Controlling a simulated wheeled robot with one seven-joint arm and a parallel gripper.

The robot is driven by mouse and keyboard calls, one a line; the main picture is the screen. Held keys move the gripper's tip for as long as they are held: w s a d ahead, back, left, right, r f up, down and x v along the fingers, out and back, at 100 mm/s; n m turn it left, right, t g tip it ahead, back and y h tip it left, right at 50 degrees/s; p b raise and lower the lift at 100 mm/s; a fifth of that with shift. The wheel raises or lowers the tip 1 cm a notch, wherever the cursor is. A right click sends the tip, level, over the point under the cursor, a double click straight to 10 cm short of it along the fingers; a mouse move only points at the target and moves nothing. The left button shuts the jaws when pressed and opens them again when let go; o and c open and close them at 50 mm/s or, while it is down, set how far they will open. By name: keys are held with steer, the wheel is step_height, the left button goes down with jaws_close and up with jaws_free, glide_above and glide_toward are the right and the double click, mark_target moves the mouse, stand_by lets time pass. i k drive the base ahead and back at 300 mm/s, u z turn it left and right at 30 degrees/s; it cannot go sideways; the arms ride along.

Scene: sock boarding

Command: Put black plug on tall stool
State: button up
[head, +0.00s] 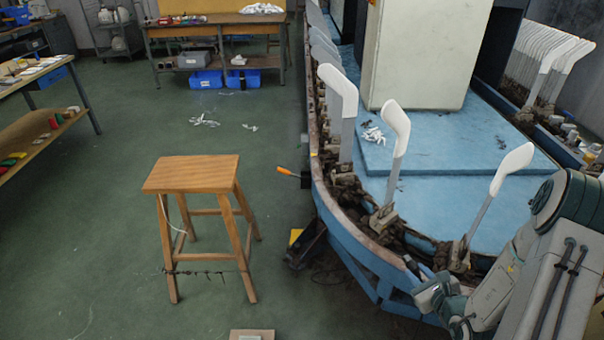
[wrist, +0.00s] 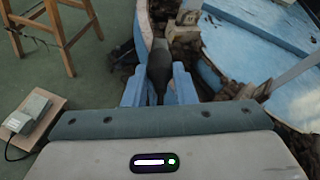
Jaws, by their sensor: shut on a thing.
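The tall wooden stool (head: 192,175) stands upright on the green floor, left of the middle in the head view. Its seat is bare. Its legs also show at the top left of the wrist view (wrist: 62,30). My gripper (wrist: 158,92) is shut on the black plug (wrist: 159,66), which points away from the wrist between the two blue fingers. In the head view my gripper (head: 418,280) is at the lower right, close to the blue machine's edge, with the dark plug (head: 411,266) at its tip. The gripper is well to the right of the stool.
The blue boarding machine (head: 372,262) with upright white sock forms (head: 396,130) stands right beside my gripper. A grey pedal on a wooden board (wrist: 28,112) lies on the floor. An orange-handled tool (head: 288,172) sticks out from the machine's side. Floor left of the stool is clear.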

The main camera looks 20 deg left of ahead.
mark_target(193, 170)
steer(key=u, duration=0.75)
steer(key=k, duration=1.1)
steer(key=u, duration=1.8)
steer(key=i, duration=3)
steer(key=z, duration=0.65)
steer(key=i, duration=0.95)
steer(key=z, duration=1.55)
steer(key=i, duration=0.75)
steer(key=z, duration=0.55)
